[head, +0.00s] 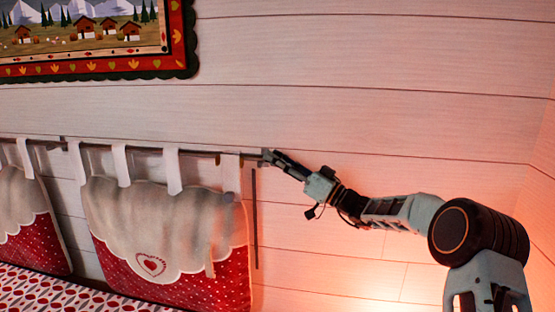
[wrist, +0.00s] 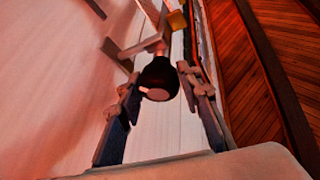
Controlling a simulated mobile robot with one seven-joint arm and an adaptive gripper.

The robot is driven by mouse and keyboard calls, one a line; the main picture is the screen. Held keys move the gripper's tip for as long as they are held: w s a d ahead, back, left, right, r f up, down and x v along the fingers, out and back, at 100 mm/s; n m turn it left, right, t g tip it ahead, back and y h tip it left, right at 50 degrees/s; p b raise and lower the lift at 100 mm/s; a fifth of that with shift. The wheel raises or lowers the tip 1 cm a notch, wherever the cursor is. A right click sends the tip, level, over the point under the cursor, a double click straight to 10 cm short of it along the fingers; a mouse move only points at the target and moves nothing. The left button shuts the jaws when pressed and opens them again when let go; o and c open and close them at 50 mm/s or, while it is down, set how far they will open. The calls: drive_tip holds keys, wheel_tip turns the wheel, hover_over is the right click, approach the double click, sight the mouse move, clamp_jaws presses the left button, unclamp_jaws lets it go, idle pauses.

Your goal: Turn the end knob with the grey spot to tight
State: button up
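The end knob (wrist: 158,72) is a dark rounded ball in the middle of the wrist view, with a pale pinkish-grey spot (wrist: 155,93) on its near face. It sits at the end of the curtain-style rod (head: 200,153) on the wall. In the head view my gripper (head: 268,157) is at the right end of the rod and hides the knob.
Red and cream cushions (head: 165,230) hang from the rod by white tabs, just left of my gripper. A framed picture (head: 95,35) is on the wall above. A thin dark vertical strip (head: 255,215) is below the rod end. The plank wall to the right is bare.

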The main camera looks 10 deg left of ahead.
drive_tip(key=c, duration=0.6)
